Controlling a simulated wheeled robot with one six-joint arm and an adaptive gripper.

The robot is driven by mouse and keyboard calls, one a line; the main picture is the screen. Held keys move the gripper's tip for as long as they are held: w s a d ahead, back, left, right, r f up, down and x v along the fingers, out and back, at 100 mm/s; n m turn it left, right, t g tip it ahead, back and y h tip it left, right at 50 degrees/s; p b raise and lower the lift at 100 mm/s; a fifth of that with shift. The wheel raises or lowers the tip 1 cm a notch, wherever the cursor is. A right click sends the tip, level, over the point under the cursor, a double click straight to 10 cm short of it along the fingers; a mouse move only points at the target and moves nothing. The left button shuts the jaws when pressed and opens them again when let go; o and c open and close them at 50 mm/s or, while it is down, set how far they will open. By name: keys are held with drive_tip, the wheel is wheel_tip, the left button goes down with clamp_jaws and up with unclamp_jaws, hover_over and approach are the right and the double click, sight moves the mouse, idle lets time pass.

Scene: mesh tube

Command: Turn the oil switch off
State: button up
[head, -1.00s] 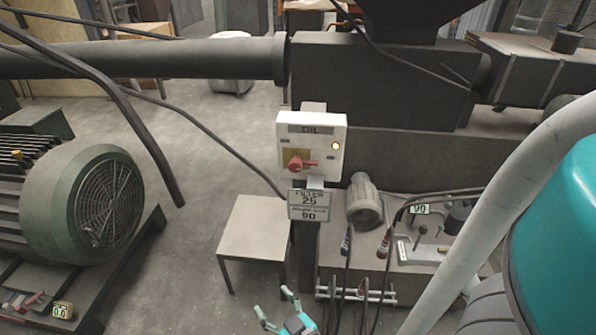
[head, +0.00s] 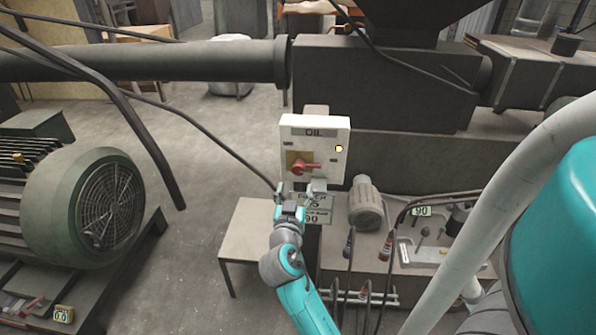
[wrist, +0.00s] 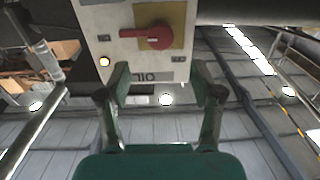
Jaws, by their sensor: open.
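The oil switch is a white box labelled OIL (head: 315,132) on a post, with a yellow lamp lit on its right side. Its red rotary handle (head: 305,169) sits on a yellow plate, with the grip pointing to the right. In the wrist view, which is upside down, the red handle (wrist: 152,36) points left and shows above the fingers. My gripper (head: 297,189) is open and empty, just below the handle in the head view. In the wrist view its two fingers (wrist: 160,85) stand apart near the OIL label. I see no contact with the handle.
A white sign (head: 318,217) hangs below the box, partly hidden by my gripper. A small table (head: 250,232) stands to the left. A small grey motor (head: 365,203) and hanging cables are to the right. A long pipe (head: 150,62) runs behind on the left.

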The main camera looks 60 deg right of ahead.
sight(298, 171)
drive_tip(key=x, duration=0.9)
drive_tip(key=c, duration=1.1)
drive_tip(key=shift+c, duration=0.2)
